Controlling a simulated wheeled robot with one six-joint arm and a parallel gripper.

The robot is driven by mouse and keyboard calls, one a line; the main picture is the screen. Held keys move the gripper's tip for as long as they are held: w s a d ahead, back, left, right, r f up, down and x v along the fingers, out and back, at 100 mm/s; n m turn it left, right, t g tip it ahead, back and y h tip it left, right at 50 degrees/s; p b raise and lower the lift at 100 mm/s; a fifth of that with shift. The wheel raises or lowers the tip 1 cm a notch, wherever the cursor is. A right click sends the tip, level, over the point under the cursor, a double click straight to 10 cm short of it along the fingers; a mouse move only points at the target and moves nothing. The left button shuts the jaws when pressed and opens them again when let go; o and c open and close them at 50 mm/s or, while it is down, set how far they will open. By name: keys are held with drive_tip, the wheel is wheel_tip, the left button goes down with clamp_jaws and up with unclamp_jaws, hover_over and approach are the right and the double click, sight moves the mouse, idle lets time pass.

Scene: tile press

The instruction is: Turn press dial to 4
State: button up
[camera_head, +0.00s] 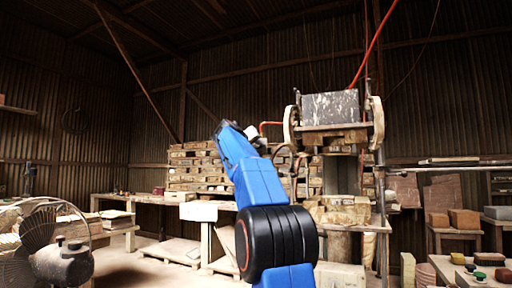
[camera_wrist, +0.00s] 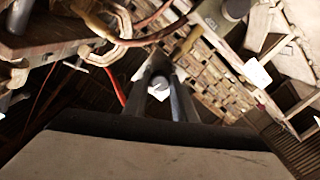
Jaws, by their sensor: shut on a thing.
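Stacked bricks or tiles (camera_head: 195,165) fill the back bench. A large fan (camera_head: 55,245) stands at the front left. A red hose (camera_head: 372,45) hangs above the press.

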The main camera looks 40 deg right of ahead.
drive_tip(key=shift+f+m, duration=0.1)
drive_tip(key=shift+m, duration=1.4)
drive_tip(key=o, duration=1)
drive_tip(key=shift+o, duration=0.2)
drive_tip(key=shift+a, duration=0.1)
drive_tip(key=v, duration=1.7)
drive_tip(key=shift+s, duration=0.15)
